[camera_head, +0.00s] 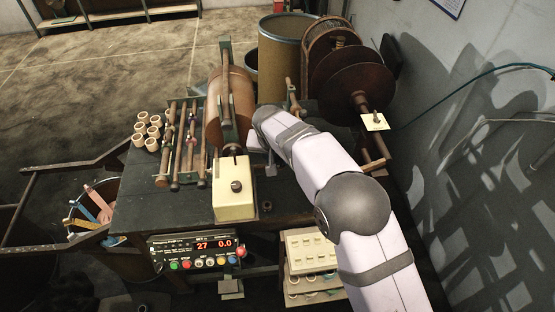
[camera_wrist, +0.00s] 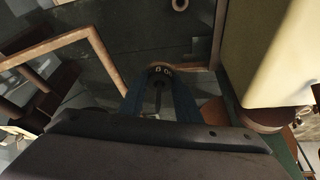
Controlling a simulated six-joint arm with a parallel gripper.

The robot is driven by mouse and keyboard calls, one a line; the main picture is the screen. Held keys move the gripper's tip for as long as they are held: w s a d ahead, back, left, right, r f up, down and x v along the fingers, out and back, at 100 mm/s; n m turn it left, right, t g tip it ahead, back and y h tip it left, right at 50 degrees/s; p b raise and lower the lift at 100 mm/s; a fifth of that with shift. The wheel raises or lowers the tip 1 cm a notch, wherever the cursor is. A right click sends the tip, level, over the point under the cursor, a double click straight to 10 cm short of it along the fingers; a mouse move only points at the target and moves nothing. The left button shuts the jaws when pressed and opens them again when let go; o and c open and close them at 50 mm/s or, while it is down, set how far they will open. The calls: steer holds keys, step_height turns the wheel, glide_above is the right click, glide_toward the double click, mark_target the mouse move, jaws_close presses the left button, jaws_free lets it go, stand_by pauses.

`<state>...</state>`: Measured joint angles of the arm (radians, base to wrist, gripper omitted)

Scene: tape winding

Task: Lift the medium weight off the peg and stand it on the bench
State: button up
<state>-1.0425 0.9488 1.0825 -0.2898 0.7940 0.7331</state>
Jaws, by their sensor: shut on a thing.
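In the wrist view, my gripper (camera_wrist: 160,88) shows two blue fingers reaching away from a dark palm. They are shut on a small dark round weight (camera_wrist: 160,71) with pale marks on its face. I take it to be the medium weight, but its size cannot be judged here. A thin dark rod shows between the fingers, and I cannot tell if it is the peg or part of the weight. In the head view, my arm's end covers the weight and most of the gripper, at the right side of the dark bench (camera_head: 188,205).
A cream box (camera_head: 234,190) stands on the bench close left of my wrist, with a copper-coloured roll (camera_head: 230,105) behind it. Brown discs (camera_head: 355,92) stand at the right, near the wall. Pale rings (camera_head: 148,130) lie at the bench's left. A control panel (camera_head: 197,252) hangs in front.

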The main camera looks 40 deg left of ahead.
mark_target(277, 161)
steer(key=shift+r, duration=0.1)
step_height(277, 161, up, 10)
steer(key=b, duration=0.3)
stand_by(0.3)
steer(key=s+d+f+b, duration=0.1)
steer(key=d+f+b, duration=0.3)
steer(key=f+b, duration=0.3)
steer(key=s+d+f+m+b, duration=0.1)
steer(key=d+f+b, duration=0.3)
steer(key=f+b, duration=0.3)
steer(key=shift+s+f+p, duration=0.1)
steer(key=shift+f+p, duration=0.5)
steer(key=shift+f, duration=4.3)
